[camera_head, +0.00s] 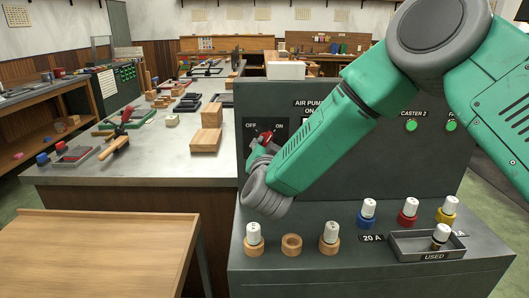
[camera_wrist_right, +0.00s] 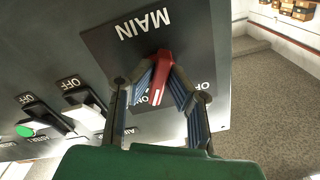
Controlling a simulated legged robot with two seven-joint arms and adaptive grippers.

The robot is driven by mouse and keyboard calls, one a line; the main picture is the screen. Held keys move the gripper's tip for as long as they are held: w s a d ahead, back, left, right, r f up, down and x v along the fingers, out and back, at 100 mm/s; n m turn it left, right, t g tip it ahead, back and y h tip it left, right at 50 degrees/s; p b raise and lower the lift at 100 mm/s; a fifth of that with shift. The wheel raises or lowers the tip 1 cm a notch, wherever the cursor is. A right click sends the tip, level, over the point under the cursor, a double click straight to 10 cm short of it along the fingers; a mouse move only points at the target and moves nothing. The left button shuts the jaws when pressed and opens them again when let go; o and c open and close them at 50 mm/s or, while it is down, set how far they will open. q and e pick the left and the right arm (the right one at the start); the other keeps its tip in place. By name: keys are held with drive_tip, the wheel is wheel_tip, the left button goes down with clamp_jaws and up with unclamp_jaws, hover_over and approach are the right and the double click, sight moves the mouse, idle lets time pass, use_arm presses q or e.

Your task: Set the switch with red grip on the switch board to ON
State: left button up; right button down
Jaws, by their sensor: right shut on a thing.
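The switch board (camera_head: 345,170) is a dark grey panel. The red grip (camera_head: 267,136) shows low between its OFF and ON labels, partly hidden by my right gripper (camera_head: 258,150). In the right wrist view, the red grip (camera_wrist_right: 161,78) stands on a dark plate marked MAIN (camera_wrist_right: 110,45), which appears upside down. My right gripper (camera_wrist_right: 158,85) is shut on it, one finger on each side. The OFF and ON labels are partly covered by the fingers and grip, and I cannot tell the exact setting. My left gripper is not in view.
Fuses and a tray marked USED (camera_head: 420,257) are on the ledge below. A workbench (camera_head: 100,175) with blocks and tools stands left, with a bare wooden table (camera_head: 95,250) in front.

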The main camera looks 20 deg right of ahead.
drive_tip(key=shift+r+m+b, duration=0.1)
drive_tip(key=shift+m+b, duration=0.6)
drive_tip(key=shift+m, duration=0.7)
drive_tip(key=c, duration=1.6)
unclamp_jaws()
drive_tip(key=shift+s, duration=0.25)
drive_tip(key=v, duration=1.1)
drive_tip(key=shift+s+a, duration=0.15)
drive_tip(key=shift+s, duration=0.1)
